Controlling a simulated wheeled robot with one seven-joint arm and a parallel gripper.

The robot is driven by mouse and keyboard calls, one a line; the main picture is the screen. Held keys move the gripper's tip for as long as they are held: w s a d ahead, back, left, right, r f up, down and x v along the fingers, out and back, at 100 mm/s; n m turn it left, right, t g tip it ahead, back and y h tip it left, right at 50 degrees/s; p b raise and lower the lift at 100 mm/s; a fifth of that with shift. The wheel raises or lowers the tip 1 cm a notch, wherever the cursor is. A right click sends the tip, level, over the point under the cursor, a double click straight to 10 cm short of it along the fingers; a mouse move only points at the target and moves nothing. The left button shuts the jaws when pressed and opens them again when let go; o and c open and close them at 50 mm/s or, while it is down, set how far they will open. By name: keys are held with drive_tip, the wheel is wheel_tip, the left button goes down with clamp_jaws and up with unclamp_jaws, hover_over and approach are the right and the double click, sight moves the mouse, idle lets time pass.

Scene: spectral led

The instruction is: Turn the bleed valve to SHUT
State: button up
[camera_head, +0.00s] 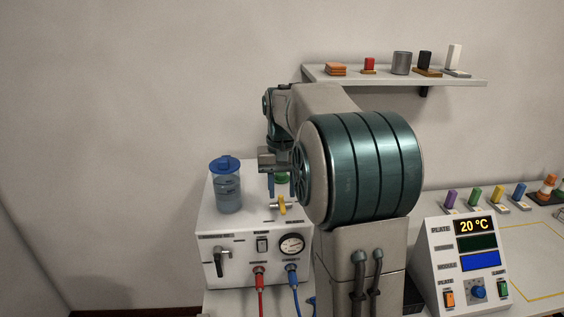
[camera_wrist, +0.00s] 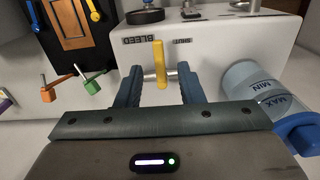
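The bleed valve has a yellow lever (camera_head: 282,205) on top of the white box (camera_head: 208,228). In the wrist view the yellow lever (camera_wrist: 159,62) stands near the printed words BLEED and SHUT, with a silver rod across behind it. My gripper (camera_wrist: 160,88) has its two blue fingers apart, one on each side of the lever, with visible gaps. In the head view my gripper (camera_head: 272,183) is just above the valve, partly hidden by my arm. I cannot tell exactly which label the lever points to.
A blue-lidded jar (camera_head: 228,186) stands on the box close to my gripper. The box front has a gauge (camera_head: 291,244), a switch, a black lever and red and blue hoses. A control panel (camera_head: 466,262) stands right. A shelf (camera_head: 395,77) is behind my arm.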

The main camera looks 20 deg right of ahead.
sight(282, 206)
wheel_tip(282, 206, up, 10)
idle(0.3)
idle(0.7)
drive_tip(key=s+a+f+n+t, duration=0.1)
drive_tip(key=s+a+f, duration=0.3)
drive_tip(key=s+f, duration=0.3)
drive_tip(key=s+a+f+n+t, duration=0.2)
drive_tip(key=s+a+f, duration=0.3)
drive_tip(key=s, duration=1)
wheel_tip(282, 206, down, 3)
drive_tip(key=shift+s+a, duration=0.2)
drive_tip(key=shift+s, duration=0.2)
